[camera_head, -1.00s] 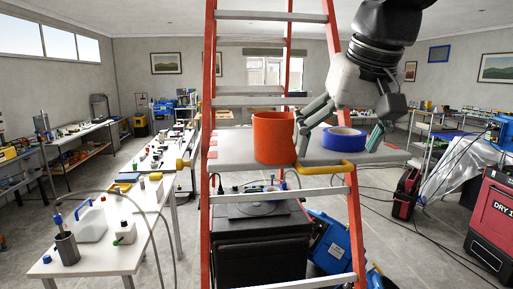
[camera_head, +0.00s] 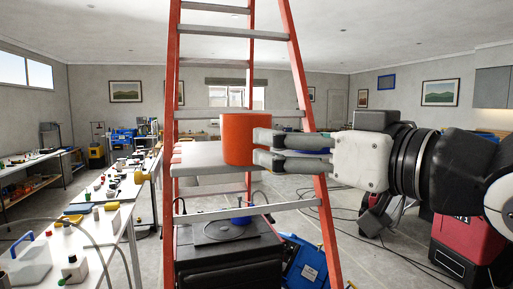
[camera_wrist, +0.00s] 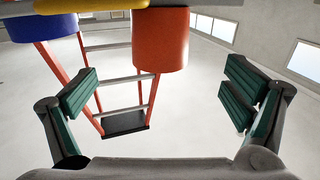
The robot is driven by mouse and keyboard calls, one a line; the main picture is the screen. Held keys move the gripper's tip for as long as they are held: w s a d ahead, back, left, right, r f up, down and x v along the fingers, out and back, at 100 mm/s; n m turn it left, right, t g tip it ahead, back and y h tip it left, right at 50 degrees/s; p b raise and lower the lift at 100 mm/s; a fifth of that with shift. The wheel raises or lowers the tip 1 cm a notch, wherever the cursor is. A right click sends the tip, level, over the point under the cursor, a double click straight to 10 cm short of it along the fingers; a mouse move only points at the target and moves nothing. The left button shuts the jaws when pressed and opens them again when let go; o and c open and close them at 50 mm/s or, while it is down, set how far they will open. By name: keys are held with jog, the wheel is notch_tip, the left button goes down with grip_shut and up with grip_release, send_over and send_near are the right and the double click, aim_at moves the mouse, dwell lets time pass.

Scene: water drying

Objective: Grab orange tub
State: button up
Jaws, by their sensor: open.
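The orange tub (camera_head: 238,140) stands upright on the ladder's grey platform (camera_head: 200,160). My gripper (camera_head: 262,149) is at its right side, turned sideways with its fingers pointing left at the tub. In the wrist view the tub (camera_wrist: 160,40) shows at the top, within the gap between the open, green-padded fingers of my gripper (camera_wrist: 160,82). Nothing is held. Whether a finger touches the tub cannot be told.
A blue tape roll (camera_wrist: 42,27) is beside the tub, mostly hidden behind my fingers in the head view. The red ladder (camera_head: 305,75) frames the platform. A bench (camera_head: 95,245) with tools stands at left. A red machine (camera_head: 455,245) and loose cables are at right.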

aim_at(246, 133)
jog(key=shift+p+x, duration=0.55)
jog(key=shift+x, duration=6)
jog(key=shift+a, duration=0.1)
jog(key=c, duration=1.3)
